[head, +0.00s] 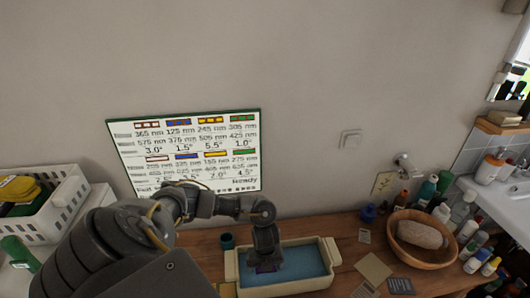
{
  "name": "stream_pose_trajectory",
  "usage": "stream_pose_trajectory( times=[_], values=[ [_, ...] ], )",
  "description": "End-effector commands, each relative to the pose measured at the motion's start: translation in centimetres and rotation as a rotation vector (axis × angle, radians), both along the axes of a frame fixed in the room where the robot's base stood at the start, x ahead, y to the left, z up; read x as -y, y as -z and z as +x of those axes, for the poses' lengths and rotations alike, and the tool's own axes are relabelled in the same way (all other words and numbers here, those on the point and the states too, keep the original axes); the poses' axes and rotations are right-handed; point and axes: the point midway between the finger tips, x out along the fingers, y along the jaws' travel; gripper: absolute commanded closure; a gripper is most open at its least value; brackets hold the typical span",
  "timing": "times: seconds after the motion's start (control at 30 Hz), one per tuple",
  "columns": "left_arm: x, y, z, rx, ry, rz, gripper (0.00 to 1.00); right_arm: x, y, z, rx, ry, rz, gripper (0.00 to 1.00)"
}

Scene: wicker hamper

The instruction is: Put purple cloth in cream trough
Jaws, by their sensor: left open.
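The cream trough (334,250) stands on the wooden counter at the lower middle, and its inside is blue. My left gripper (266,266) points down into the trough from above and is open. A small patch of purple, seemingly the purple cloth (268,269), shows at the fingertips over the blue inside. The gripper hides most of it, and I cannot tell whether it touches the trough's bottom. My right gripper is not in view.
A teal cup (227,241) stands just left of the trough. To the right are cards (373,267), a wooden bowl (408,262) holding a tan object, and several bottles. A white basket (45,215) is at the far left. A chart (190,140) is on the wall behind.

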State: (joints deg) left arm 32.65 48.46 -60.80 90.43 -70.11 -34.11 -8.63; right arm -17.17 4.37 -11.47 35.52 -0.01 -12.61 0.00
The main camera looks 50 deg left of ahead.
Motion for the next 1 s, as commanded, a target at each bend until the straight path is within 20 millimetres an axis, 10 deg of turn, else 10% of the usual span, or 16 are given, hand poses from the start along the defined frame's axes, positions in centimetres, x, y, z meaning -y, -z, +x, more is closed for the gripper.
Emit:
stream_pose_trajectory(
  times=[0.6, 1.0],
  values=[
    [0.0, -11.0, 0.2, 0.005, 0.003, 0.002, 0.17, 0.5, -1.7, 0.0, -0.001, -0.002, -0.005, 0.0],
    [0.0, -12.3, 0.0, 0.0, 0.0, 0.0, 0.17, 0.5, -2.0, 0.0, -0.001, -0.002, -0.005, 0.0]
  ],
)
